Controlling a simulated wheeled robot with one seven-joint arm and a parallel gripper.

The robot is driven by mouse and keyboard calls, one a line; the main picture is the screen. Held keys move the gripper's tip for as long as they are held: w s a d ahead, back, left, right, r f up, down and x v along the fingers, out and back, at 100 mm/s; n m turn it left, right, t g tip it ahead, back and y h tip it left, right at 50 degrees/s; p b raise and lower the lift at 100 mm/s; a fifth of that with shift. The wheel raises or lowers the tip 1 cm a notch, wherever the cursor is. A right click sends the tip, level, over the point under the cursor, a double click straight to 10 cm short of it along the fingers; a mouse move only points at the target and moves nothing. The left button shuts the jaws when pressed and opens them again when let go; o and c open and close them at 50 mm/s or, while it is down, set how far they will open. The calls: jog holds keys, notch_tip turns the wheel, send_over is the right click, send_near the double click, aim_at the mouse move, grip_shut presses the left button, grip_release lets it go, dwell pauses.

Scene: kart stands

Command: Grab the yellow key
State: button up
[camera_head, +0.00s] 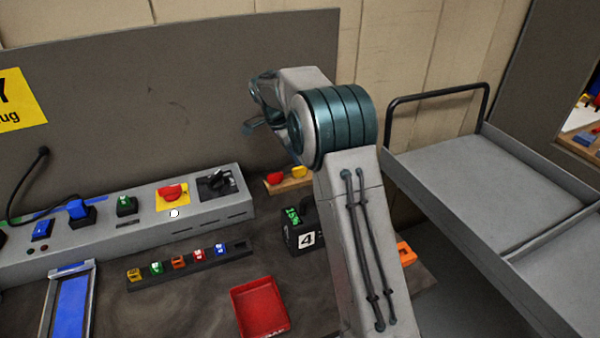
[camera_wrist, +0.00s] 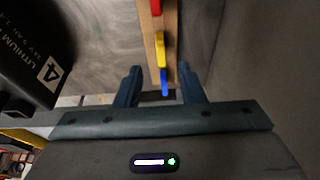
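A yellow key (camera_wrist: 160,48) sits on a narrow wooden strip in the wrist view, between a red key (camera_wrist: 156,7) and a blue key (camera_wrist: 165,82). In the head view, the yellow key (camera_head: 299,172) shows on the strip at the back of the bench, right of the red key (camera_head: 275,178). The blue key is hidden there behind my arm. My gripper (camera_wrist: 159,70) is open, with its two fingers apart on either side of the strip's near end. The yellow key appears just beyond the fingertips. I see nothing gripped.
A black battery block marked 4 (camera_head: 300,236) stands beside the strip, at upper left in the wrist view (camera_wrist: 30,50). A red tray (camera_head: 259,305) and a black rack of small coloured pieces (camera_head: 190,264) lie on the bench. A grey cart (camera_head: 480,190) stands at right.

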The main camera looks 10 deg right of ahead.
aim_at(299, 174)
jog(key=x, duration=0.5)
jog(key=shift+w+p, duration=0.1)
jog(key=shift+p, duration=0.3)
grip_shut()
